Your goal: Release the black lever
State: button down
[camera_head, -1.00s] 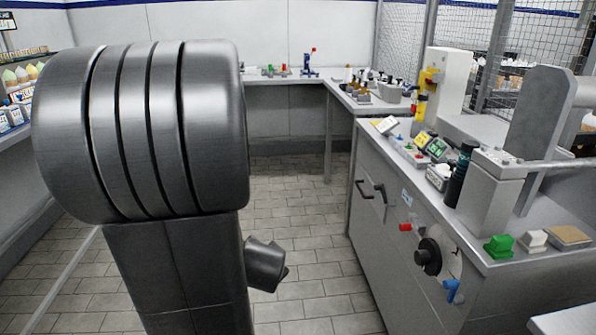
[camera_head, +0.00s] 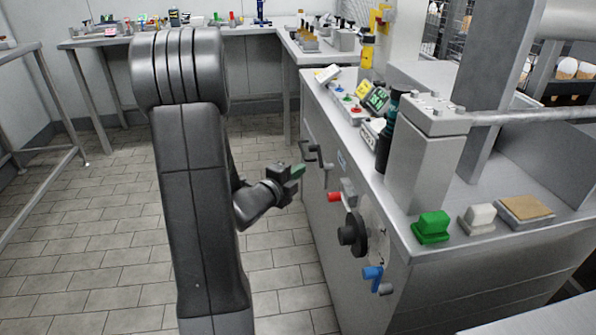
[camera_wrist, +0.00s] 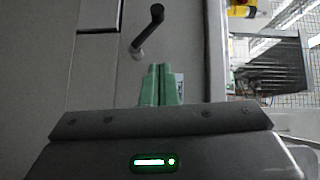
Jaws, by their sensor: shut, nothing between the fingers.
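A black lever (camera_wrist: 148,30) with a rounded tip shows in the wrist view, slanting up and right from a grey mount on the grey cabinet face. It is beyond and slightly left of my fingertips, and apart from them. In the head view two dark handles (camera_head: 314,152) stick out of the cabinet front; I cannot tell which is that lever. My gripper (camera_head: 297,171) is just left of and below these handles. Its green fingers (camera_wrist: 161,86) are together and empty.
The cabinet (camera_head: 318,200) also carries a red handle (camera_head: 335,197), a black knob (camera_head: 352,235) and a blue handle (camera_head: 373,272). Green (camera_head: 432,227) and white (camera_head: 477,219) blocks sit on its top. Tiled floor is open left of the cabinet.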

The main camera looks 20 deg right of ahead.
aim_at(312, 150)
jog(key=shift+w+d+f+b, duration=0.25)
jog(key=shift+w+d+b, duration=0.1)
jog(key=shift+w+d, duration=1.45)
jog(key=shift+w+d+f+b, duration=0.2)
jog(key=shift+w+d+b, duration=0.15)
jog(key=shift+w+d, duration=1.45)
jog(key=shift+w+a, duration=0.15)
jog(key=shift+w+f+b, duration=0.15)
jog(key=shift+w+b, duration=0.5)
jog(key=shift+b, duration=0.3)
